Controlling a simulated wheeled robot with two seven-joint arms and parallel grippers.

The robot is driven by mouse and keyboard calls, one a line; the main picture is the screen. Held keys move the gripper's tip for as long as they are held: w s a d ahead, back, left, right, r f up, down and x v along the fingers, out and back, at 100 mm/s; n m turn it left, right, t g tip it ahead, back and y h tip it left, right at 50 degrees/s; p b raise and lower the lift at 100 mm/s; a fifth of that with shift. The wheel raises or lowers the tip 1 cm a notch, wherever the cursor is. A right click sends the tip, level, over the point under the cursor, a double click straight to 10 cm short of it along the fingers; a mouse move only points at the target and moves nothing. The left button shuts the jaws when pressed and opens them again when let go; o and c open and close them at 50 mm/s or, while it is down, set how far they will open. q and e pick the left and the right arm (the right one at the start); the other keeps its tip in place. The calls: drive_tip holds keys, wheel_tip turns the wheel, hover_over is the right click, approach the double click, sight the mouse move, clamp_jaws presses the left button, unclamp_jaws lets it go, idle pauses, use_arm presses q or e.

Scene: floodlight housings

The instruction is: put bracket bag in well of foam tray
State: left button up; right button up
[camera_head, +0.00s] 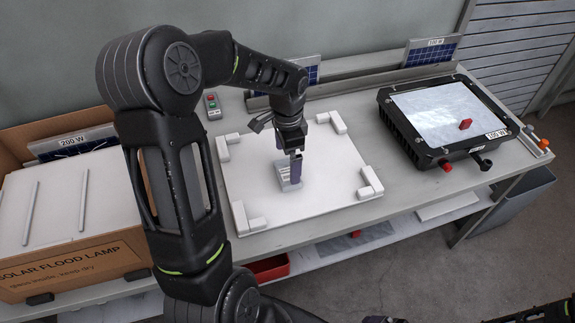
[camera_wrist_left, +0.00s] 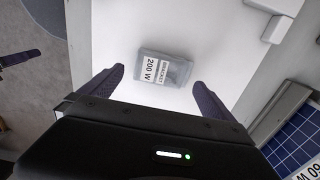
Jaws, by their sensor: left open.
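The bracket bag (camera_head: 290,184) is a small grey bag with a white 200 W label. It lies flat on a white board (camera_head: 325,188) with L-shaped corner blocks. In the wrist view the bag (camera_wrist_left: 177,70) lies beyond and between the spread fingers. My left gripper (camera_head: 294,168) points down over the bag, open and empty, and hides part of it; its fingers also show in the wrist view (camera_wrist_left: 157,80). White foam (camera_head: 65,205) with narrow raised strips sits in the carton at left. I cannot tell which white piece is the foam tray.
The carton (camera_head: 85,265) marked SOLAR FLOOD LAMP stands at the left. A black floodlight housing (camera_head: 410,135) lies at the right of the bench. Solar panels (camera_head: 430,50) stand along the back. A red bin (camera_head: 268,268) is below. My left arm crosses between carton and board.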

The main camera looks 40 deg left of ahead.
sight(288, 171)
use_arm(q)
wheel_tip(288, 171, up, 8)
idle(0.8)
